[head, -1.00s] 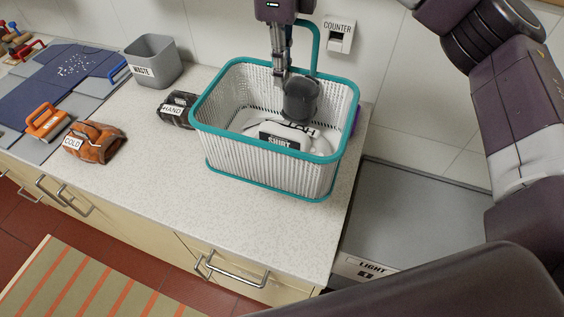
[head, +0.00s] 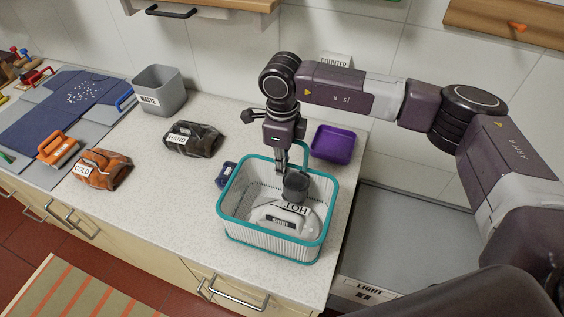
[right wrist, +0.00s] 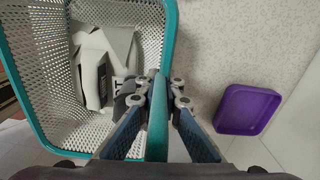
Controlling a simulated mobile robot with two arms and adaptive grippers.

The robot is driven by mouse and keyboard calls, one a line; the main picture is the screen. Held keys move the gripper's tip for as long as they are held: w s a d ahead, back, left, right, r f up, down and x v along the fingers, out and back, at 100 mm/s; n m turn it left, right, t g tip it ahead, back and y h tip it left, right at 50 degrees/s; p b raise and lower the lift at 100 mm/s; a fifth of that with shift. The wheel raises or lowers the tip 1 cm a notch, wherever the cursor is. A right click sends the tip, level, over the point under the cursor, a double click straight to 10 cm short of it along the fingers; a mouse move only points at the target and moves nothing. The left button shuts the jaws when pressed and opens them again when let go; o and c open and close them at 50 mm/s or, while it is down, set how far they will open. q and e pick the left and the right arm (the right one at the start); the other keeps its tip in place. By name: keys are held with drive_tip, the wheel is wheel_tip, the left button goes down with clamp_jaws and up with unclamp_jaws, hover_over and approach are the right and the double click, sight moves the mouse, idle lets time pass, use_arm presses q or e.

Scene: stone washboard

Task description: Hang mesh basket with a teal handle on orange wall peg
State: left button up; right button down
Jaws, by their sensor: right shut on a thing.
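The mesh basket (head: 262,240) is white with a teal rim, and its teal handle (head: 305,152) stands up from it. It holds a white bundle (head: 282,220) labelled HOT and SHIRT and a dark grey round thing (head: 295,187). My right gripper (head: 281,168) is shut on the teal handle, which runs between its fingers in the right wrist view (right wrist: 158,110). The basket is over the front right part of the counter; whether it touches the top I cannot tell. The orange wall peg (head: 517,26) is on a wooden board at top right. My left gripper is out of view.
On the counter (head: 150,215) are a purple tray (head: 333,144), a navy item (head: 226,175), a HAND bundle (head: 194,139), a COLD bundle (head: 103,170) and a grey WASTE bin (head: 158,90). A lower grey surface (head: 405,235) lies to the right. The counter's front middle is clear.

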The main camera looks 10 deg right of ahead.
drive_tip(key=c, duration=2.1)
unclamp_jaws()
